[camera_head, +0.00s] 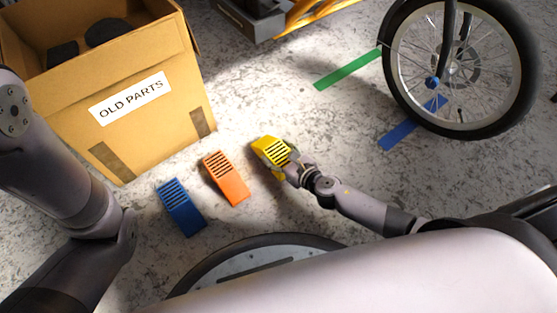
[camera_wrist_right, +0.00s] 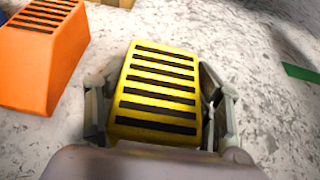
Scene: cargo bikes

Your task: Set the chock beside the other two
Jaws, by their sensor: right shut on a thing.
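A yellow chock (camera_head: 270,151) with black stripes is between the fingers of my right gripper (camera_head: 287,168). In the right wrist view the yellow chock (camera_wrist_right: 160,90) has a finger on each side, and the gripper (camera_wrist_right: 158,115) is shut on it. An orange chock (camera_head: 226,177) lies on the floor just left of the yellow one, with a gap between them. It also shows in the right wrist view (camera_wrist_right: 30,70). A blue chock (camera_head: 180,208) lies further left, apart from the orange one. I cannot tell whether the yellow chock touches the floor. My left gripper is not in view.
A cardboard box labelled OLD PARTS (camera_head: 125,125) stands behind the blue and orange chocks. A bike wheel (camera_head: 461,65) stands at the upper right, near a green tape strip (camera_head: 347,69) and a blue tape strip (camera_head: 398,134). Speckled floor around the chocks is clear.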

